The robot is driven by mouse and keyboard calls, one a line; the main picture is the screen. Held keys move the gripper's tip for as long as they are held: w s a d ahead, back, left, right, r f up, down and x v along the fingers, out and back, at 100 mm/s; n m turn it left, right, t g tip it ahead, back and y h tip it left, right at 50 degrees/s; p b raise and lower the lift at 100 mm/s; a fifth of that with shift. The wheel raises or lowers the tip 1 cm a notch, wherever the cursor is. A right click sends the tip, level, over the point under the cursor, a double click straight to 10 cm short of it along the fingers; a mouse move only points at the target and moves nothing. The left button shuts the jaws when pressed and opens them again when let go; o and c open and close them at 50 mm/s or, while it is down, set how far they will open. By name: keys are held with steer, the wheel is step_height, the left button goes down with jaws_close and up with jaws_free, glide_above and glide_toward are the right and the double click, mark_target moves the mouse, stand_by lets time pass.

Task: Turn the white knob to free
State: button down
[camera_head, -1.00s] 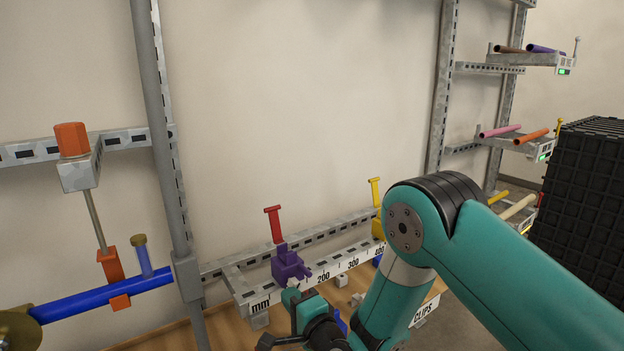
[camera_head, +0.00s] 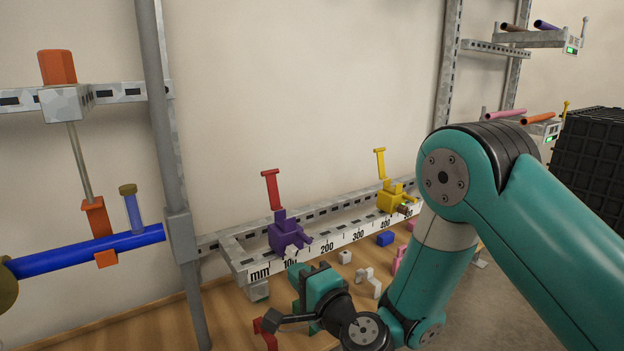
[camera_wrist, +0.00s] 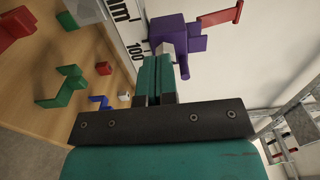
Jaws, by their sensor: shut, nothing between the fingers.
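I cannot make out a clear white knob in either view. A purple clamp (camera_head: 287,236) with a red handle (camera_head: 271,189) sits on the ruler rail (camera_head: 330,241). In the wrist view the purple clamp (camera_wrist: 178,42) is just ahead of my gripper (camera_wrist: 157,58). A small pale piece (camera_wrist: 166,47) shows between the clamp and my fingertips; I cannot tell whether it is the knob or whether they touch it. My gripper's two teal fingers are together with nothing between them. In the head view my gripper (camera_head: 303,272) is low, in front of the clamp.
A yellow clamp (camera_head: 392,197) stands further right on the rail. Loose coloured parts, including a blue block (camera_head: 385,239) and a white bracket (camera_head: 369,283), lie on the wooden table (camera_head: 225,310). A blue pipe (camera_head: 85,255) and grey post (camera_head: 165,150) are at left.

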steer(key=shift+b+v, duration=1.05)
steer(key=shift+a, duration=0.1)
